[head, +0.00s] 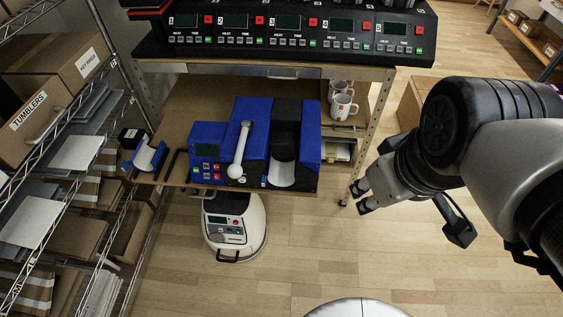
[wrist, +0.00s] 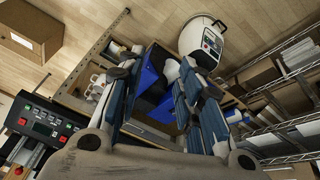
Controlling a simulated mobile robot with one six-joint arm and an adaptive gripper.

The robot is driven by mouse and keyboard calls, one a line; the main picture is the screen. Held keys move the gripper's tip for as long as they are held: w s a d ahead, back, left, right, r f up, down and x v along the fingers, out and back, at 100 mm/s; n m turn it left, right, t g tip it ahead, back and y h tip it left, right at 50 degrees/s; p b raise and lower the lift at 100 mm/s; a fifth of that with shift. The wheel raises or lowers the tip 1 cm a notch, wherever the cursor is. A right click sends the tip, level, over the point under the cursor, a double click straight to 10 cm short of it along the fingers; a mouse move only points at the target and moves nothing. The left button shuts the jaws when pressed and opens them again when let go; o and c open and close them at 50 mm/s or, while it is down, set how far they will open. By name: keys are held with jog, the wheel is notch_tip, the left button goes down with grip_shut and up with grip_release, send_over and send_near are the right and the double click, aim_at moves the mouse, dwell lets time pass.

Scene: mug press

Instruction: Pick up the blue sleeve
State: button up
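A small blue sleeve (head: 148,157) with a curved white inner face sits at the left end of the workbench (head: 180,130) in the head view. A small blue and white shape at the right in the wrist view looks like it, but is partly hidden behind my finger. My gripper (head: 362,197) is to the right of the bench, well apart from the sleeve. In the wrist view its two fingers (wrist: 163,62) are spread, with nothing held between them.
A blue mug press (head: 208,168) with a white-knobbed lever stands mid-bench, between my gripper and the sleeve. White mugs (head: 342,104) stand on the right. A control panel unit (head: 300,38) is above. A wire shelf (head: 75,150) with boxes stands close left of the sleeve.

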jog(key=w+a+n+g, duration=0.1)
jog(key=w+a+n, duration=0.2)
jog(key=w+n, duration=0.35)
jog(key=n+g+p, duration=0.1)
jog(key=n+g, duration=0.2)
jog(key=n, duration=2.2)
send_over(263, 180)
jog(key=f, duration=3)
jog(key=shift+w+d+f, duration=0.15)
jog(key=shift+d+f, duration=0.05)
jog(key=shift+f, duration=0.05)
jog(key=shift+a+f+b, duration=0.2)
jog(key=shift+f+b, duration=1)
jog(key=shift+f, duration=1.9)
jog(key=shift+r, duration=0.1)
jog(key=shift+c, duration=0.5)
grip_shut()
